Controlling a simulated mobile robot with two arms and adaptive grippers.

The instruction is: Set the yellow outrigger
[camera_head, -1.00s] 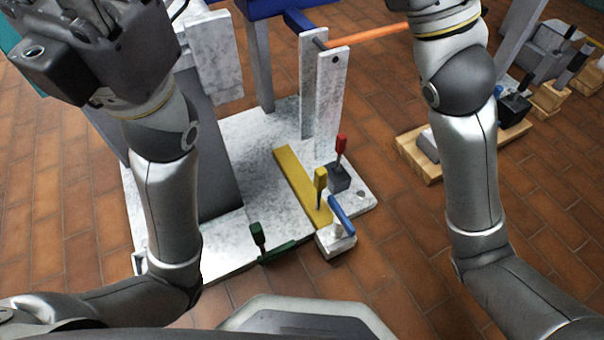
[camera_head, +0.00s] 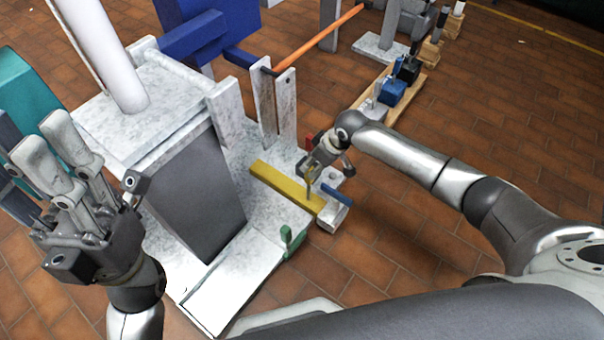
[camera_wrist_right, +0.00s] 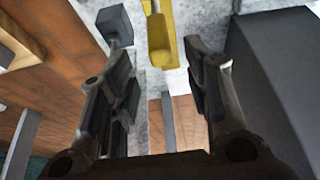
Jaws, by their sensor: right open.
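The yellow outrigger (camera_head: 283,186) is a long yellow bar lying on the speckled white base (camera_head: 222,290), with an upright yellow handle near its front end. My right gripper (camera_head: 326,176) is over that front end, its fingers apart and partly covering the handle. In the right wrist view, the yellow handle and bar (camera_wrist_right: 160,38) show beyond the open fingertips (camera_wrist_right: 152,65), between them in the picture. I cannot tell whether a finger touches the handle. My left gripper (camera_head: 48,146) is raised at the left, empty, its fingers apart.
A red handle (camera_head: 309,143) stands behind my right gripper. A blue lever (camera_head: 336,194) is just right of the yellow bar. A green handle (camera_head: 290,238) is at the base's front edge. A large grey block (camera_head: 200,190) stands left.

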